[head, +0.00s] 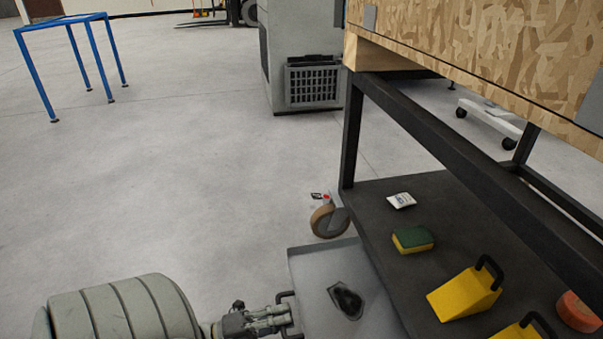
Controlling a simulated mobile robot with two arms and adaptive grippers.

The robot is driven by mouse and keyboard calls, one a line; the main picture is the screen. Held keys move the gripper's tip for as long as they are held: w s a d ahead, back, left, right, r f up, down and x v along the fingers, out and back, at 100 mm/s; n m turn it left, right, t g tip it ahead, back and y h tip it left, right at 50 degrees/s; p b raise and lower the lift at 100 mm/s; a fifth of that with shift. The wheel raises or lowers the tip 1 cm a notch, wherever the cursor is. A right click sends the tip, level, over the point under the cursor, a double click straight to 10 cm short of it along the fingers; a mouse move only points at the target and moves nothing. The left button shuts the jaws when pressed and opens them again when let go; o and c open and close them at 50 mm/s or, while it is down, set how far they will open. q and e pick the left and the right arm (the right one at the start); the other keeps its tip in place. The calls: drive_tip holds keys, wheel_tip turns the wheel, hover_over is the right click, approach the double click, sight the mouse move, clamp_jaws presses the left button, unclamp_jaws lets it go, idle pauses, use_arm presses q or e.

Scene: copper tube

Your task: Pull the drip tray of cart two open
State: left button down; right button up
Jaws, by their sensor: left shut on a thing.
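The drip tray (312,273) is a flat light-grey tray at the lower middle of the head view. It sticks out to the left from under the cart's (352,140) dark lower shelf. A dark blotch (346,301) lies in it. A small black handle is on its left edge. My left gripper (284,317) is shut on the handle (286,296). The tray's far right part is hidden under the shelf, and its near end is cut off by the frame. My right gripper is not in view.
The lower shelf (455,205) holds a white packet (401,200), a green-and-yellow sponge (413,239), yellow wedges (464,294) and an orange roll (578,312). A caster (329,221) stands just behind the tray. The floor to the left is clear, with a blue frame (70,22) far off.

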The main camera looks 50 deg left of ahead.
use_arm(q)
drive_tip(key=shift+s+a, duration=0.3)
drive_tip(key=shift+s, duration=0.15)
drive_tip(key=c, duration=1.5)
unclamp_jaws()
drive_tip(key=v, duration=1.2)
drive_tip(key=shift+f, duration=0.1)
